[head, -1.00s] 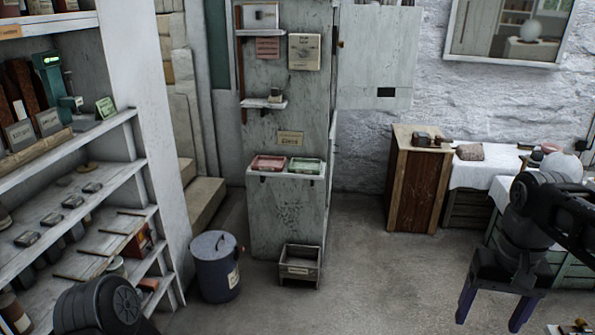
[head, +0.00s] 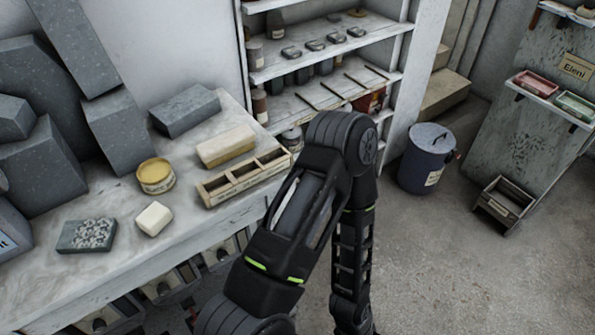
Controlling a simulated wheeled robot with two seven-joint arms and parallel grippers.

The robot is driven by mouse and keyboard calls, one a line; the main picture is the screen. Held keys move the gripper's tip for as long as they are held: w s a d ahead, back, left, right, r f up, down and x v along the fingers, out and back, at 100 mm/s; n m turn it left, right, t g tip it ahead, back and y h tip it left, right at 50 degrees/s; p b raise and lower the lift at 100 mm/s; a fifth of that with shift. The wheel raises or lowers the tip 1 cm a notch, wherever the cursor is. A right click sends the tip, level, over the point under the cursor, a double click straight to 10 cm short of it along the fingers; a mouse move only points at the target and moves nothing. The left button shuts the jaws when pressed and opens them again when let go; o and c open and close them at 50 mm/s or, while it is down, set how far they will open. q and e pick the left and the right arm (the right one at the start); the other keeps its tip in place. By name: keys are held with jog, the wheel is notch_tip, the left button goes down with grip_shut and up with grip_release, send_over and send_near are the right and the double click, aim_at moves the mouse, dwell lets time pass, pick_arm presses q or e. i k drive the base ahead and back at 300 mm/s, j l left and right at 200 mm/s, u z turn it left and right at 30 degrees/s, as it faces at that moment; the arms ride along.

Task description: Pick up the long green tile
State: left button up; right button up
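I cannot make out a long green tile in the head view. A small green tray (head: 576,106) sits on a wall shelf at the far right, beside a pink one (head: 537,84). My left arm crosses the middle of the view, bends at its elbow and runs down out of the bottom edge. My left gripper is out of view. My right arm and gripper are also out of view.
A pale worktop (head: 60,288) at left holds a patterned grey slab (head: 87,235), a white block (head: 154,219), a yellow tin (head: 156,177), a cream block (head: 226,146), a dark grey block (head: 185,110) and a divided box (head: 245,180). A lidded bin (head: 426,160) and crate (head: 503,204) stand on open floor.

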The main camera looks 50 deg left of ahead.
aim_at(89, 234)
jog(key=u, duration=3.05)
jog(key=k+u, duration=0.15)
jog(key=k, duration=0.15)
